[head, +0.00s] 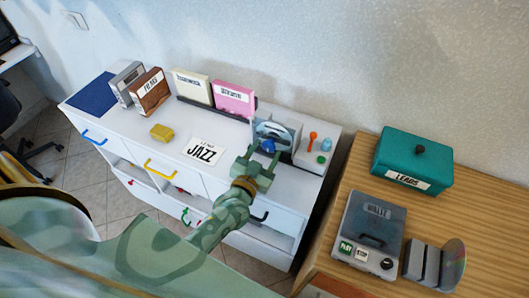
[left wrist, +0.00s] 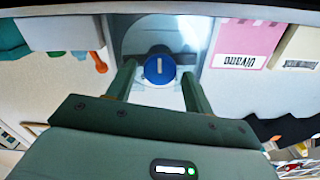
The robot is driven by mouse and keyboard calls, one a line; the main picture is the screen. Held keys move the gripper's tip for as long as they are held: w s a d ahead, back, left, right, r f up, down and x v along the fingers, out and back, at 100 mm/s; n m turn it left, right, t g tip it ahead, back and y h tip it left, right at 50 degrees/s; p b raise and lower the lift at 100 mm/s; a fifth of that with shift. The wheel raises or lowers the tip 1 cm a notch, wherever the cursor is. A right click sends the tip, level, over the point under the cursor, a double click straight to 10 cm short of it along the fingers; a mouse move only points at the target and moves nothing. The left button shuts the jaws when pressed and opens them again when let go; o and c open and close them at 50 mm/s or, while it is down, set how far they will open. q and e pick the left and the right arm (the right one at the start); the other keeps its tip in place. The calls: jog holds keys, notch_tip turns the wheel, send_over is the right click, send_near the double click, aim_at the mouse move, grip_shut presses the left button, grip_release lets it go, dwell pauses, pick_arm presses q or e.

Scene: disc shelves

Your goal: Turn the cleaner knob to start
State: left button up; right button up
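The cleaner (head: 283,127) is a grey-blue device with a rounded clear part, standing at the right end of the white cabinet top. Its round blue knob (head: 268,146) faces the front. In the left wrist view the knob (left wrist: 160,70) shows a white line mark standing about upright. My left gripper (head: 263,154) is open in front of the cleaner. In the left wrist view its two fingers (left wrist: 158,78) lie on either side of the knob, with a visible gap on each side. My right gripper is not in view.
A pink box (head: 234,97) and cream box (head: 192,87) stand left of the cleaner. A JAZZ card (head: 204,151) and yellow block (head: 161,132) lie on the white top. A tray with small coloured items (head: 314,150) is close right. A teal box (head: 412,160) sits on the wooden table.

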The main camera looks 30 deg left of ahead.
pick_arm(q)
jog(key=c, duration=0.7)
